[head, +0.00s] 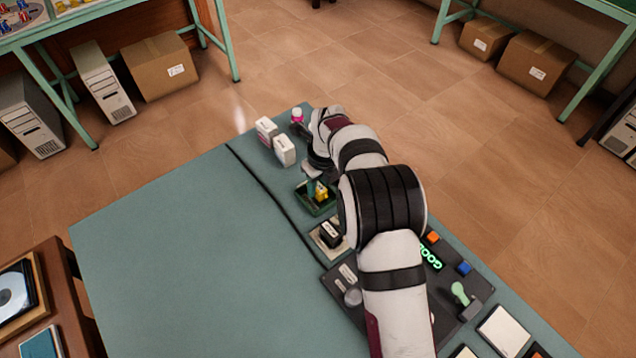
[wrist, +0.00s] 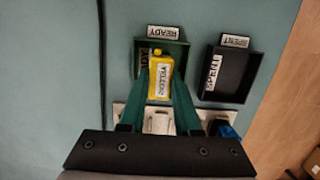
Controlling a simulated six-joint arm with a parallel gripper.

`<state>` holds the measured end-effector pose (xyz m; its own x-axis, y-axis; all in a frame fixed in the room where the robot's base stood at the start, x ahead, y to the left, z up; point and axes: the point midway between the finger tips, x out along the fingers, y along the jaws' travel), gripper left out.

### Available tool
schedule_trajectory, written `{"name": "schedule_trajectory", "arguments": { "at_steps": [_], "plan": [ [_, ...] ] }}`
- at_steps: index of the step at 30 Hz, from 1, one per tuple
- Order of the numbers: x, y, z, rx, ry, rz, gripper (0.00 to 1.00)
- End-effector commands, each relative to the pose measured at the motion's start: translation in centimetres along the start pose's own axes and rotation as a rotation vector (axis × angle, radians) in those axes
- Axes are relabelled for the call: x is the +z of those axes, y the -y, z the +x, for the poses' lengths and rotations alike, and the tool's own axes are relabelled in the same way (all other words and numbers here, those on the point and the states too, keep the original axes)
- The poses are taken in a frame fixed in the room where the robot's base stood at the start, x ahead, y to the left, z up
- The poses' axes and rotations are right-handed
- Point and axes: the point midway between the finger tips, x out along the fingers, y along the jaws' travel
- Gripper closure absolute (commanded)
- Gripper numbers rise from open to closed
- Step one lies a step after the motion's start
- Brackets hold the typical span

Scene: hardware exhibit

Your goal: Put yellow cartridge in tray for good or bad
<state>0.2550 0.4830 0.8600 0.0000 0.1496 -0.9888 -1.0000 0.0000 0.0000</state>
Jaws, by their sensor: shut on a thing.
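The yellow cartridge (wrist: 159,75), labelled YELLOW, is between the green fingers of my gripper (wrist: 163,88), which is shut on it. It is over the green tray (wrist: 180,58) marked READY; I cannot tell whether it touches the tray floor. In the head view, the yellow cartridge (head: 321,192) shows at the green tray (head: 327,208), with my gripper (head: 313,186) beside it, partly hidden by my arm. The black tray (wrist: 238,88) marked SPENT lies to the right in the wrist view. A sign on the tester panel (head: 406,290) reads GOOD (head: 431,257) in lit green.
A pale holder (head: 318,240) with a black block (head: 330,234) stands beside the green tray. A blue object (wrist: 222,129) is below the black tray. Two white boxes (head: 284,150) stand at the far end. The left of the table (head: 180,250) is clear.

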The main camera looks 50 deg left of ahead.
Motion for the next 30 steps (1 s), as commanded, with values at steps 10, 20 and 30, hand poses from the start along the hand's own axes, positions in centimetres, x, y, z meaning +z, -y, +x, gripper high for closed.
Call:
{"name": "schedule_trajectory", "arguments": {
  "at_steps": [10,20,30],
  "plan": [
    [-0.02,0.00,0.14,0.000,0.000,0.000,0.47],
    [-0.03,0.00,0.14,0.000,0.000,0.000,0.26],
    [-0.02,0.00,0.14,0.000,0.000,0.000,0.09]
  ]
}}
